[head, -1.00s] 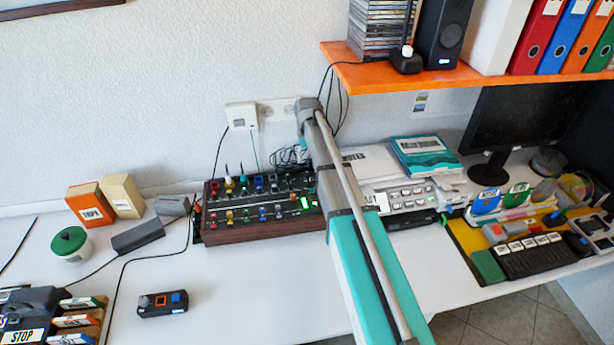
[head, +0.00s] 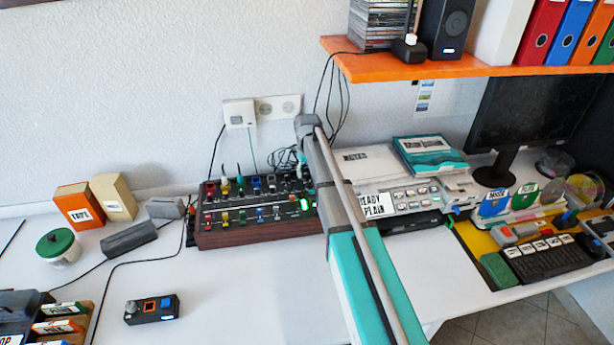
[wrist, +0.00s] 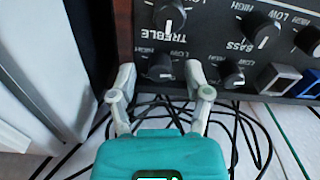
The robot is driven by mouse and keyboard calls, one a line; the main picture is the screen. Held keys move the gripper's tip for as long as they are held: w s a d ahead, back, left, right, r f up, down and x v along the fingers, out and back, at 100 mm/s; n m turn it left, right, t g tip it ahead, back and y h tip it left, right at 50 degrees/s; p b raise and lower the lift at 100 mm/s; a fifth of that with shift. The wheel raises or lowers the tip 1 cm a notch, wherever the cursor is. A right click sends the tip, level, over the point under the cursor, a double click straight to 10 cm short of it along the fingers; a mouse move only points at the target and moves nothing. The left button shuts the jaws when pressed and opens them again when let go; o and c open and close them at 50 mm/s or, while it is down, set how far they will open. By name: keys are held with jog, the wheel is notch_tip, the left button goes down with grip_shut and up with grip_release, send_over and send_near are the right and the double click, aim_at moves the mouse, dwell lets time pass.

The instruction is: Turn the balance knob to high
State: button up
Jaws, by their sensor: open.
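In the wrist view a black panel (wrist: 215,50) carries a large knob marked TREBLE (wrist: 168,20), a large knob marked BASS (wrist: 262,28), and smaller knobs with LOW and HIGH marks near its lower edge. My gripper (wrist: 160,76) is open, its two fingertips apart at that edge. One small knob (wrist: 158,68) shows between the fingertips; whether they touch it I cannot tell. Another small knob (wrist: 232,73) is just right of the right finger. I can read no balance label. In the head view the wood-sided console (head: 260,236) stands against the wall; my arm hides its right end and my gripper.
Loose black cables (wrist: 235,130) lie beyond the panel edge in the wrist view. In the head view, an orange shelf (head: 440,68) hangs above right. A white device (head: 400,203) is right of my arm.

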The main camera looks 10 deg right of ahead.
jog(key=shift+f, duration=0.15)
grip_shut()
dwell(0.4)
jog(key=shift+m, duration=0.4)
jog(key=m, duration=0.3)
jog(key=shift+m, duration=0.3)
jog(key=m, duration=0.5)
dwell(0.4)
grip_release()
